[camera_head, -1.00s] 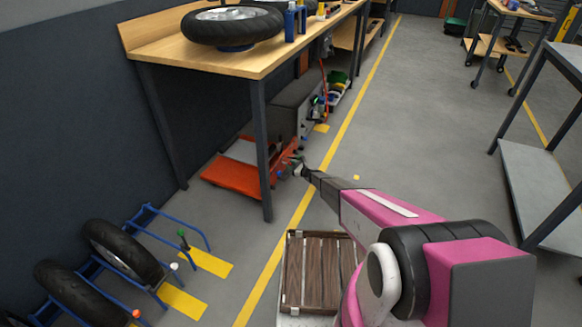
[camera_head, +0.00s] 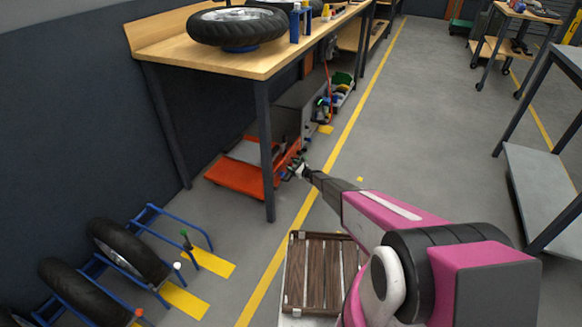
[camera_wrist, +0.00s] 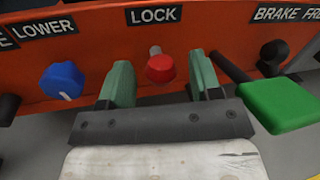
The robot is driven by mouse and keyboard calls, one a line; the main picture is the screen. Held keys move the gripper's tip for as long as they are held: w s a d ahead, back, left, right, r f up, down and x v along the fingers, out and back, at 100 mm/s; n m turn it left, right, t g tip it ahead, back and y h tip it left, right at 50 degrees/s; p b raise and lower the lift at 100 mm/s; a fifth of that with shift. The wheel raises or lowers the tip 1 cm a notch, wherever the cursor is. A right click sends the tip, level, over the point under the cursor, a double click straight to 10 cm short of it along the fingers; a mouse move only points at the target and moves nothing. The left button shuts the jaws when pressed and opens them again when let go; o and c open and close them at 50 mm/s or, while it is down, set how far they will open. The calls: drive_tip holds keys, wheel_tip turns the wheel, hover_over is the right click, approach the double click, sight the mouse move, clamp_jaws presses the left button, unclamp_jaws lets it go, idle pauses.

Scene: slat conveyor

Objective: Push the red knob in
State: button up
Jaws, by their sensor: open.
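The red knob (camera_wrist: 160,68) sits on a short metal stem on the orange panel (camera_wrist: 105,55), below the LOCK label, in the wrist view. My gripper (camera_wrist: 160,80) is open, with one green finger on each side of the knob. Whether the fingers touch the knob or panel cannot be told. In the head view my gripper (camera_head: 296,169) is small beside the orange lift (camera_head: 235,177) under the workbench; the knob cannot be made out there.
A blue knob (camera_wrist: 62,81) is left of the gripper and a green pedal (camera_wrist: 280,104) is right of it. The workbench leg (camera_head: 265,150) stands close to the lift. Open floor (camera_head: 430,130) lies to the right.

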drive_tip(key=v, duration=1)
drive_tip(key=shift+f, duration=0.1)
